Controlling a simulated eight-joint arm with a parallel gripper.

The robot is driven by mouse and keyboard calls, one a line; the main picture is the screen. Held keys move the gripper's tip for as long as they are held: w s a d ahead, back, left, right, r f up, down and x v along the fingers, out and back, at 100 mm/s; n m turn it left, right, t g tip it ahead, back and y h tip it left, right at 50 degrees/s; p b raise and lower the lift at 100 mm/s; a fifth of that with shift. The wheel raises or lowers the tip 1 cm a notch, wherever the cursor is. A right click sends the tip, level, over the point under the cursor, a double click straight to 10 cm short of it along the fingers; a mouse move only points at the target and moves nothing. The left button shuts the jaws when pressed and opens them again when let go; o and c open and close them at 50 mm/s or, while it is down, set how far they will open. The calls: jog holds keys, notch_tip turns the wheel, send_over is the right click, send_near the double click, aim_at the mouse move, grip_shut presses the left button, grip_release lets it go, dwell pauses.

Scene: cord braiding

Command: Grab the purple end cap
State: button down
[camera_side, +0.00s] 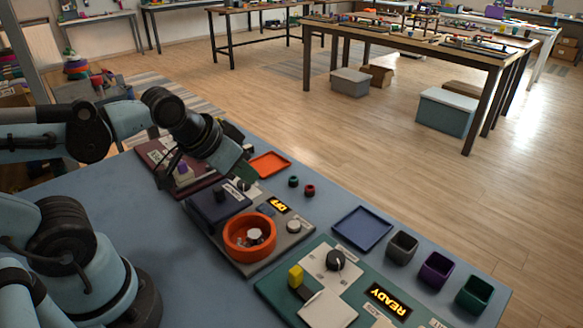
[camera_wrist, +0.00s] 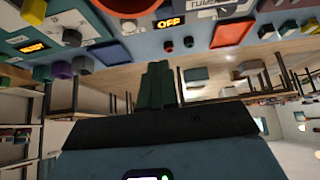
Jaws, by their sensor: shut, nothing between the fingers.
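A small purple piece (camera_side: 183,168) sits on the maroon device at the left in the side view; I cannot tell for sure that it is the end cap. My gripper (camera_side: 243,174) is to the right of it, above the devices, and does not touch it. In the wrist view my gripper's dark green fingers (camera_wrist: 158,68) are together with nothing between them. No purple end cap can be made out clearly in the wrist view.
A small green cylinder (camera_side: 293,181) and a red one (camera_side: 310,190) stand by the orange tray (camera_side: 270,161). A blue tray (camera_side: 362,228), a grey cup (camera_side: 402,246), a purple cup (camera_side: 435,270) and a green cup (camera_side: 474,294) line the table's far edge.

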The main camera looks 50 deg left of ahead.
aim_at(254, 234)
jog(key=c, duration=1.1)
grip_release()
jog(key=shift+c, duration=0.2)
jog(key=shift+s+d+f+n+g, duration=0.25)
jog(key=shift+d+f+n+g, duration=0.35)
jog(key=shift+f+g, duration=0.95)
jog(key=shift+s+d+f+n+g, duration=0.25)
jog(key=shift+d+f+n+g, duration=0.45)
jog(key=shift+f, duration=1.55)
jog(key=shift+s+d+f+n+g, duration=0.3)
jog(key=shift+f+n+g, duration=0.2)
jog(key=shift+f+g, duration=1.15)
